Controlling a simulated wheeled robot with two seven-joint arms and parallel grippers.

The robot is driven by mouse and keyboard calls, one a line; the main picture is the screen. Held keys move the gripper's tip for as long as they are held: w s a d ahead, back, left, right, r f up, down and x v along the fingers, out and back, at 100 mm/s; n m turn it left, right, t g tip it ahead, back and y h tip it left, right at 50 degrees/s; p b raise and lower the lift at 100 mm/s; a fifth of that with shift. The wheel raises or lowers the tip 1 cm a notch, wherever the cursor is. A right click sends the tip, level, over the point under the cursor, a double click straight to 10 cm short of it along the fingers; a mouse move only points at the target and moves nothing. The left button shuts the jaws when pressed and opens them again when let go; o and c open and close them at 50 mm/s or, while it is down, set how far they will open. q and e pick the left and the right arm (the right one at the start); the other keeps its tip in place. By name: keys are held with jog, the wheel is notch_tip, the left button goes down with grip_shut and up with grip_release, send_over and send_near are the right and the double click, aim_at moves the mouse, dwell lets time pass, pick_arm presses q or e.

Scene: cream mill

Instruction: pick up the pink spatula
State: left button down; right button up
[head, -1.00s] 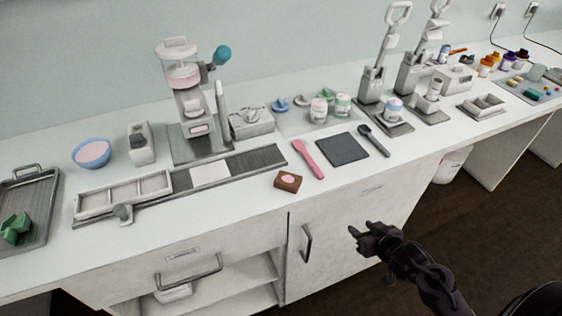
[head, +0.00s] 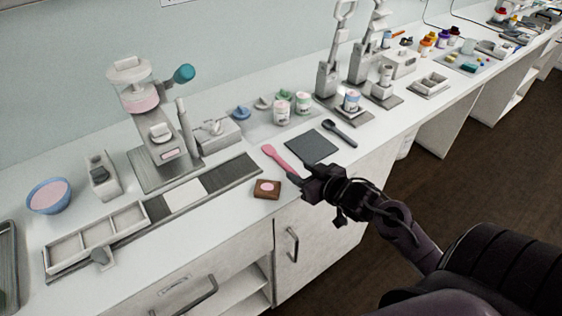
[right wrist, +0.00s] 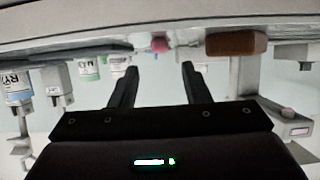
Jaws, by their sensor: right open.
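The pink spatula (head: 279,158) lies on the white counter, between the slatted strip and a dark grey square mat (head: 311,147). The near end of its handle is partly hidden by my right gripper (head: 299,179). That gripper is at the counter's front edge, close to the handle end. In the right wrist view, the right gripper (right wrist: 158,68) has its two fingers apart with nothing between them. The pink end of the spatula (right wrist: 160,45) shows just beyond the fingertips, near the counter edge. My left gripper is not in view.
A brown block with a pink top (head: 267,189) sits left of the gripper; it also shows in the wrist view (right wrist: 236,44). A dark spoon (head: 339,133) lies right of the mat. A press machine (head: 152,125) and several jars stand behind.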

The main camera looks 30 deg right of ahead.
aim_at(287, 166)
jog(key=x, duration=0.2)
jog(key=shift+w+a+p, duration=0.1)
jog(key=shift+w+p, duration=0.15)
jog(key=shift+p, duration=0.1)
jog(key=shift+x, duration=1.15)
jog(key=shift+w+f, duration=0.1)
jog(key=shift+f, duration=0.15)
jog(key=c, duration=0.5)
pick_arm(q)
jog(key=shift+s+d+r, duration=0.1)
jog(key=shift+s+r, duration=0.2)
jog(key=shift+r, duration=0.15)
pick_arm(e)
grip_shut()
